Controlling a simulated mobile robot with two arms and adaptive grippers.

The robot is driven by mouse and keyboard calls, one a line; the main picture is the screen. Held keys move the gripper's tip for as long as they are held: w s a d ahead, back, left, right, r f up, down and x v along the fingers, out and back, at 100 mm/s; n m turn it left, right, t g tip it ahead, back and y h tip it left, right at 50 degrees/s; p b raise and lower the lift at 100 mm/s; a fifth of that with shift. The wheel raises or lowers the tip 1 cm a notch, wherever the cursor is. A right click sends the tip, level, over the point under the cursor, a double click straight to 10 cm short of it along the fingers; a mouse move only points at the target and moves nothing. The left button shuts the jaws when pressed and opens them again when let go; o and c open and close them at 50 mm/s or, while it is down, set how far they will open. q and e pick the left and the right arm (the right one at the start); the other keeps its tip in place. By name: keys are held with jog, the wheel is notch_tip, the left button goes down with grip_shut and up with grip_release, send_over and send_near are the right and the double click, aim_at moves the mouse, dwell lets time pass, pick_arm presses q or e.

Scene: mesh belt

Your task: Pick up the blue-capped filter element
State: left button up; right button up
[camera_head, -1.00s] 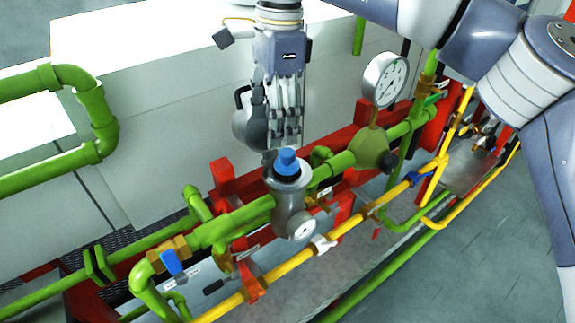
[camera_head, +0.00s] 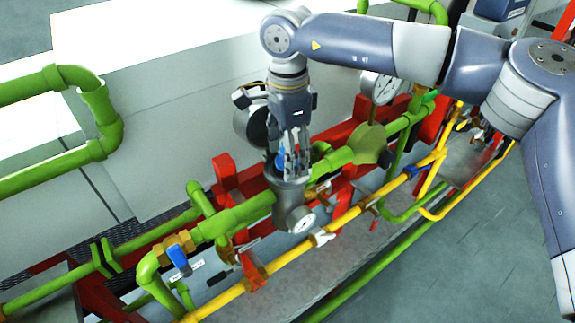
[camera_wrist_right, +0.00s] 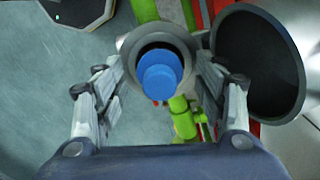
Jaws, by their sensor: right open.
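The blue-capped filter element sits in a grey filter housing (camera_head: 291,205) on the green pipe line. In the head view only a sliver of its blue cap (camera_head: 281,160) shows beside my fingers. In the right wrist view the round blue cap (camera_wrist_right: 160,74) shows whole, inside the housing's grey rim (camera_wrist_right: 127,43). My right gripper (camera_head: 293,168) points down over the housing. In the wrist view its two open fingers (camera_wrist_right: 160,85) stand on either side of the cap, with gaps to it. My left gripper is not in view.
A round dark lid (camera_wrist_right: 258,62) stands open close beside my right finger, and its back part shows in the head view (camera_head: 255,127). A pressure gauge (camera_head: 382,87), yellow pipes (camera_head: 342,225) and red frame parts (camera_head: 232,180) surround the housing. Free room lies above.

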jog(key=c, duration=1.5)
